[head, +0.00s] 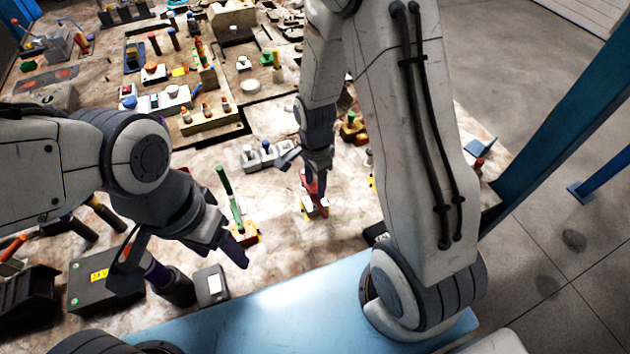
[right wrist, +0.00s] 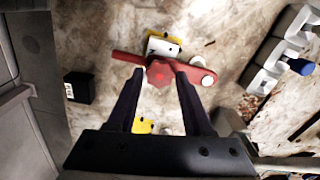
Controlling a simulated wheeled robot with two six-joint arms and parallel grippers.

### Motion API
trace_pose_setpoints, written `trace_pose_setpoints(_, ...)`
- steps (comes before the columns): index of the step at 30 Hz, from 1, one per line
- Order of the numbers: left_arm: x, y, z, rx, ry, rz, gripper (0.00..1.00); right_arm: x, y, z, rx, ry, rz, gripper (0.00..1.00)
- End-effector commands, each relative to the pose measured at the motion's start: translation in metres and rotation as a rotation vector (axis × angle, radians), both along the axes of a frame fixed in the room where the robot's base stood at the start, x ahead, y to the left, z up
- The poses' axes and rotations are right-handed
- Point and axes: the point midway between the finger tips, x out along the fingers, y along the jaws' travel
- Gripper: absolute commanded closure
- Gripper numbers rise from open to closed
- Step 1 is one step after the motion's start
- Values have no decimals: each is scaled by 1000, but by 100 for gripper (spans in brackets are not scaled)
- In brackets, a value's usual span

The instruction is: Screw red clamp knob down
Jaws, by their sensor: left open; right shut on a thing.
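The red clamp knob (right wrist: 160,73) is a lobed red part on a red clamp bar (right wrist: 128,57) in the right wrist view. The bar runs across a white block (right wrist: 165,47) with a yellow base. My right gripper (right wrist: 161,76) has its two dark fingers on either side of the knob and is shut on it. In the head view the right gripper (head: 316,180) points down at the red clamp (head: 320,201), and its fingers hide part of the knob. My left gripper (head: 238,250) is open and empty, beside a green-handled tool (head: 229,194).
A grey block with white knobs (head: 264,155) stands just left of the right gripper. Many small fixtures crowd the back of the table. A dark box (head: 103,285) and a grey switch plate (head: 211,286) lie near the left arm. Bare table lies around the clamp.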

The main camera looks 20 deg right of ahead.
Motion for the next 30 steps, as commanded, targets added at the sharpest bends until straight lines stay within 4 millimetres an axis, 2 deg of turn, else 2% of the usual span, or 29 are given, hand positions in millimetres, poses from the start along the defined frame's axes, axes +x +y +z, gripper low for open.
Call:
trace_pose_setpoints(9, 0, 0, 1, 0, 0, 0, 30, 3, 0, 3, 1, -8, -84, 100)
trace_pose_setpoints(22, 0, 0, 1, 0, 0, 0, 30, 3, 0, 3, 1, -10, -91, 100)
trace_pose_setpoints(23, 0, 0, 1, 0, 0, 0, 30, 3, 0, 3, 1, -10, -91, 45)
trace_pose_setpoints(24, 0, 0, 1, 0, 0, 0, 30, 3, 0, 3, 1, -9, -91, 30)
trace_pose_setpoints(30, 0, 0, 1, 0, 0, 0, 30, 2, 0, 1, 0, -5, -91, 30)
